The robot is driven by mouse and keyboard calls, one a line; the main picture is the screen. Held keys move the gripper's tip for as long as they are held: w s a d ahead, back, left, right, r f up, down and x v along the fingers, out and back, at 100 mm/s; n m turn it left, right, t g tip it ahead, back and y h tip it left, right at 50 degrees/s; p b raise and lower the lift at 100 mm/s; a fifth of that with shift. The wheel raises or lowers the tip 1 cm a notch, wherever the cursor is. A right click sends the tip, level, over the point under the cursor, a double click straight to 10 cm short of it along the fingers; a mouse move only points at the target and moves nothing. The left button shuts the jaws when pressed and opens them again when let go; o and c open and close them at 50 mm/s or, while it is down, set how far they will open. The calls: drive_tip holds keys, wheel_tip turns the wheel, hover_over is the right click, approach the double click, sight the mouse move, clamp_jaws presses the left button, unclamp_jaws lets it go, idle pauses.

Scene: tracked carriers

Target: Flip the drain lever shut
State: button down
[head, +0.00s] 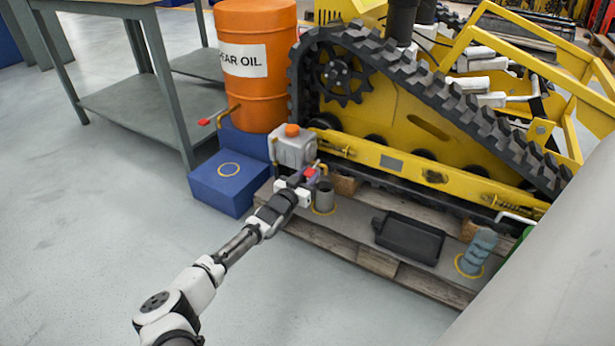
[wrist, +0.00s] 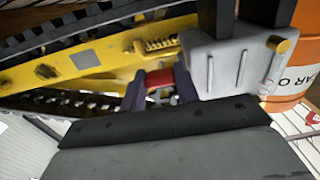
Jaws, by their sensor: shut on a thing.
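The drain lever (head: 311,172) has a red grip and sits at the front of the yellow machine, beside a grey tank (head: 291,150) with an orange cap. A brass-coloured spout (head: 323,168) shows next to it. My gripper (head: 307,177) is shut on the red grip. In the wrist view the red grip (wrist: 160,84) lies between the two dark fingers of my gripper (wrist: 160,92). The grey tank also shows there (wrist: 228,68). A grey cup (head: 324,197) stands just right of the gripper, in a yellow ring on the pallet. The fingers partly hide the lever.
A black pan (head: 409,240) and a blue-grey bottle (head: 478,250) are on the wooden pallet (head: 345,248). An orange drum (head: 256,95) with its own red-handled tap (head: 206,122) stands behind a blue step (head: 226,185). The floor at front left is clear.

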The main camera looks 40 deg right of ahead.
drive_tip(key=shift+r+y+p, duration=0.3)
drive_tip(key=shift+r+p, duration=0.3)
drive_tip(key=shift+p, duration=0.4)
drive_tip(key=shift+s+r+g+y+p, duration=0.1)
drive_tip(key=shift+r+g+y+p, duration=0.25)
drive_tip(key=shift+y+p, duration=0.5)
drive_tip(key=shift+f, duration=0.15)
drive_tip(key=c, duration=1.3)
unclamp_jaws()
drive_tip(key=shift+p+v, duration=2.2)
drive_tip(key=shift+v, duration=4.7)
